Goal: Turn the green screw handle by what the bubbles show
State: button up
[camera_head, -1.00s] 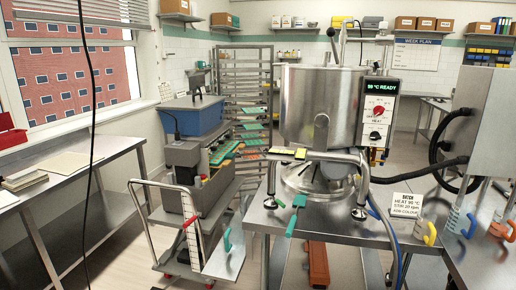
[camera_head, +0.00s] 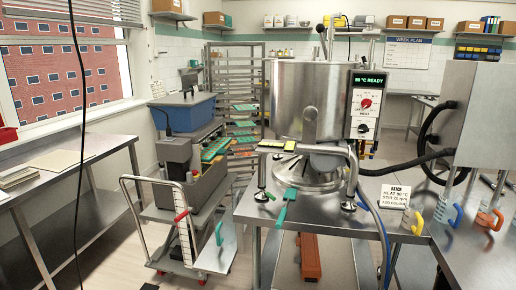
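A teal-green handle (camera_head: 285,207) sticks out toward me from under the steel kettle (camera_head: 322,95), at the front of the steel table. Two small yellow pieces, perhaps the bubble levels, lie on the kettle's support frame: a left one (camera_head: 270,144) and a right one (camera_head: 290,146). Any bubbles in them are too small to read. The frame stands on the table on dark feet, one at left (camera_head: 261,196) and one at right (camera_head: 348,205). My gripper is not in view.
A trolley (camera_head: 165,235) with red and teal handles stands left of the table. A control panel (camera_head: 367,105) reads "READY". A batch card (camera_head: 396,196) and coloured scoop-like handles (camera_head: 457,215) are at right. A blue hose (camera_head: 378,230) hangs at the table front.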

aim_at(269, 195)
jog(key=i+u, duration=0.1)
jog(key=i, duration=1.1)
